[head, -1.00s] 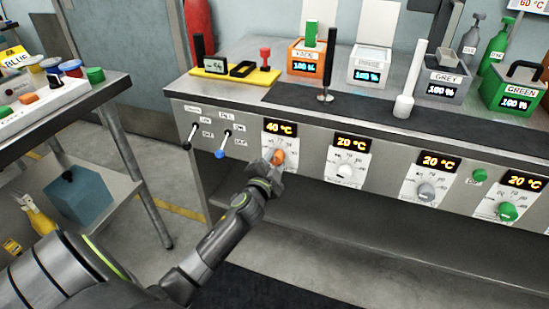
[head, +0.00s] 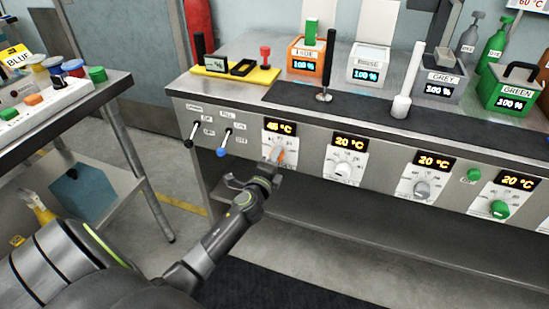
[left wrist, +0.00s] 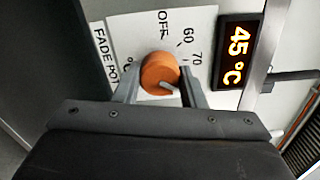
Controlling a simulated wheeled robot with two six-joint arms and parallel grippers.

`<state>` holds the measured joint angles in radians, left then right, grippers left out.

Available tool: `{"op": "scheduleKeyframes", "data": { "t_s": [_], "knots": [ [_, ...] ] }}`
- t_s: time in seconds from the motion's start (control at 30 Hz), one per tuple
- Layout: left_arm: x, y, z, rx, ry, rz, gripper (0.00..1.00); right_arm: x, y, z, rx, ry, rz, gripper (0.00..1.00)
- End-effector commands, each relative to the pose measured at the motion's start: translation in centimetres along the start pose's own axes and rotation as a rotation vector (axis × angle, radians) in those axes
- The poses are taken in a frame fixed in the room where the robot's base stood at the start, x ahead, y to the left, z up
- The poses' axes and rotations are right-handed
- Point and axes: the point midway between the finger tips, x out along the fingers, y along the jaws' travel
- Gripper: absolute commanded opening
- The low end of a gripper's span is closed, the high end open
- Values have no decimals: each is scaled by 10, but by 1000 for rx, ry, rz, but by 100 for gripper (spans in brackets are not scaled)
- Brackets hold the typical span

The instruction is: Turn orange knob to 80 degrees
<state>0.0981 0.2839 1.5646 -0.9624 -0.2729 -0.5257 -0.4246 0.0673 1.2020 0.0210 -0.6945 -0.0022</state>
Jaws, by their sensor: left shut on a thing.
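The orange knob (left wrist: 160,73) sits on a white dial plate on the front panel of the bench. In the left wrist view my left gripper (left wrist: 157,85) has its two fingers on either side of the knob, shut on it. In the head view the left gripper (head: 270,168) reaches the panel, and the knob (head: 280,155) is partly hidden behind it. The display (left wrist: 236,52) beside the knob reads 45 °C, and it also shows in the head view (head: 279,126). The dial has marks OFF, 60 and 70 in view. My right gripper is not in view.
To the right are a white knob (head: 343,169), a grey knob (head: 421,188) and a green knob (head: 500,209), each under a 20 °C display. Two levers (head: 223,142) stick out left of the orange knob. A side table (head: 119,84) stands at the left.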

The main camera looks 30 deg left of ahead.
Motion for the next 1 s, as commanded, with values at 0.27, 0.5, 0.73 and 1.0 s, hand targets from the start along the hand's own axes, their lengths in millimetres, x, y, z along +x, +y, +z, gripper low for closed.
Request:
{"op": "scheduleKeyframes", "data": {
  "t_s": [0.27, 0.5, 0.73, 1.0],
  "knots": [
    [0, 0, -1, 64, 2, 0, 14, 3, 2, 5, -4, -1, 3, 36],
    [0, 1, -1, 72, 2, 0, 14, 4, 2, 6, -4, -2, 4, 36],
    [0, 1, -1, 71, 2, 1, 41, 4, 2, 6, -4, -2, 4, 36],
    [0, 1, 0, 71, 1, 1, 59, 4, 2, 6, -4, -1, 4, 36]
  ]
}}
